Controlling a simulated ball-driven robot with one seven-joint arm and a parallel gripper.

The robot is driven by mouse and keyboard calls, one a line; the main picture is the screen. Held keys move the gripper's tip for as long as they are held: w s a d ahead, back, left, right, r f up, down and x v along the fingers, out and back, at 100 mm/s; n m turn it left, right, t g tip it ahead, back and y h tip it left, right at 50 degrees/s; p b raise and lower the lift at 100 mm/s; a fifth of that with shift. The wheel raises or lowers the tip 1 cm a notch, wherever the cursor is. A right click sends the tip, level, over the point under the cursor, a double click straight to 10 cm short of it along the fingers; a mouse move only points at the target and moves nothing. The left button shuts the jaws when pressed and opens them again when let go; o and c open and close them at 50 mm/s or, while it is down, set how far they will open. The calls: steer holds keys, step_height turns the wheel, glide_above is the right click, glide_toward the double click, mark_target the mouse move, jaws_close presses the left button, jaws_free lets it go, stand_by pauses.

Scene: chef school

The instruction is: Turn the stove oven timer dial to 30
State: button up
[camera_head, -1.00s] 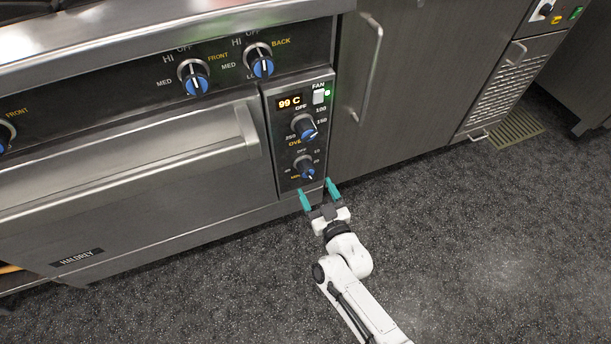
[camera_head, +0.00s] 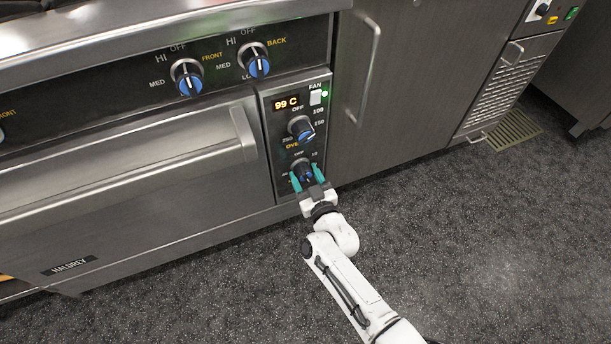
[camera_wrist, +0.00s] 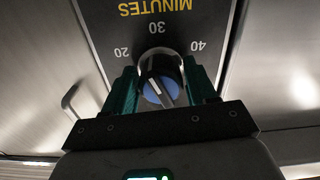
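The timer dial (camera_head: 304,167) is the lowest knob on the oven's control panel, partly hidden by my gripper (camera_head: 306,177) in the head view. In the wrist view the timer dial (camera_wrist: 160,88) shows a blue face with a slanted white line. The panel appears upside down there, with 20, 30, 40 and MINUTES above the dial. My gripper (camera_wrist: 161,72) is open, with one green finger on each side of the dial. I cannot tell whether the fingers touch it. I cannot tell which end of the line is the pointer.
The oven temperature knob (camera_head: 302,129) sits just above the timer dial, under the display reading 99 C (camera_head: 287,103). The oven door handle (camera_head: 243,134) is to the left. A cabinet handle (camera_head: 369,70) is to the right. The floor in front is clear.

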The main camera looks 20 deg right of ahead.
steer(key=c, duration=0.6)
steer(key=shift+a+m+b, duration=0.1)
steer(key=shift+m+b, duration=0.2)
steer(key=shift+m, duration=1.8)
steer(key=o, duration=1)
steer(key=shift+s, duration=0.1)
steer(key=s+p, duration=0.2)
steer(key=s, duration=0.8)
steer(key=shift+s+p, duration=0.35)
